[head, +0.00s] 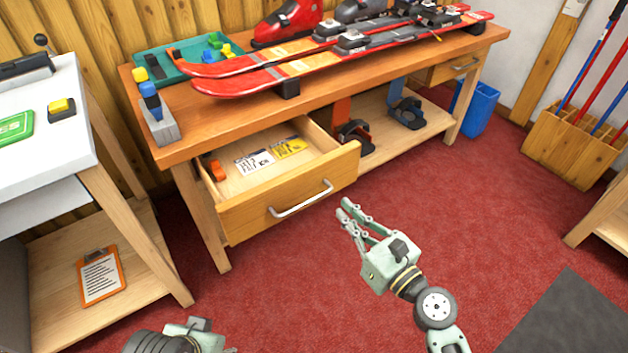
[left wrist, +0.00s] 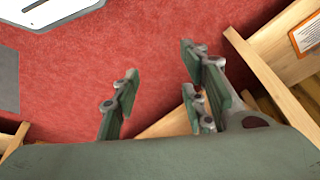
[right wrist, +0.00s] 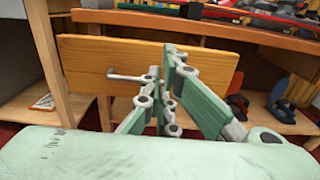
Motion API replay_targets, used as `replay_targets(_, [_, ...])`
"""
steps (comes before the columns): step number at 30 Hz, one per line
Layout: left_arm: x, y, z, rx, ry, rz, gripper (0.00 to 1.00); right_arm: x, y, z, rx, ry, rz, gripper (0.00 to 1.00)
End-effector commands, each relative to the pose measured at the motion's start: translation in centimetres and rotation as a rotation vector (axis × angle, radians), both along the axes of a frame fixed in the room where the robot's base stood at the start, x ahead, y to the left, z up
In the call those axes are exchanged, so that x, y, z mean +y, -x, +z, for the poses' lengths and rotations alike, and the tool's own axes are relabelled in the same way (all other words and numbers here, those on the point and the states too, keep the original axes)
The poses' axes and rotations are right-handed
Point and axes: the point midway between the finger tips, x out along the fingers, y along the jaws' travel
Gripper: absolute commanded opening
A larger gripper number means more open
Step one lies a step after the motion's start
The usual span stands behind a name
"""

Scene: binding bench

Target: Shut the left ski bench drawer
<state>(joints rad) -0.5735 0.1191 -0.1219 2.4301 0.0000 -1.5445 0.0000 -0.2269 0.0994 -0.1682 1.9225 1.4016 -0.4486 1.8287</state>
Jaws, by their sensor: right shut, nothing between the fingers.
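The left ski bench drawer stands pulled out from the wooden bench (head: 190,150). Its front (head: 240,215) has a metal bar handle (head: 302,200). In it lie an orange item, a white card and a yellow card. My right gripper (head: 345,210) is shut and empty, in front of the drawer's right part, apart from the handle in the head view. In the right wrist view the fingers (right wrist: 167,70) overlap the drawer front (right wrist: 85,65) near the handle (right wrist: 130,77). My left gripper's fingers (left wrist: 160,75) are apart and empty, over the red floor; only its back shows in the head view.
Skis (head: 270,78), a red boot (head: 285,22) and a green tray (head: 165,70) lie on the bench top. A second drawer (head: 455,68) at the right end looks shut. A white-topped table (head: 60,140) stands at left. Red carpet (head: 290,290) before the bench is clear.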

Motion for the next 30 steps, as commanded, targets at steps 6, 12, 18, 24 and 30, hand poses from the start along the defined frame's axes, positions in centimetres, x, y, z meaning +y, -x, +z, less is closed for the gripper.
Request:
replay_targets(6, [0.0,0.0,0.0,-0.001,0.0,0.0,0.4,2.5,-3.5,0.2,-0.004,0.001,0.0,0.0])
replay_targets(12, [0.0,0.3,0.8,-0.008,0.001,0.001,0.4,5.0,-7.0,0.0,-0.004,0.002,-0.001,0.0])
replay_targets(18, [0.1,0.3,0.5,-0.007,0.001,0.001,0.4,6.9,-9.4,-0.1,-0.003,0.005,0.0,0.0])
replay_targets(24, [0.1,0.3,0.3,-0.008,0.001,0.001,0.4,7.7,-10.5,-0.1,-0.001,0.004,0.0,0.0])
replay_targets(30, [0.1,0.3,0.3,-0.008,0.001,0.001,0.4,7.7,-10.6,0.0,-0.001,0.006,-0.001,0.0])
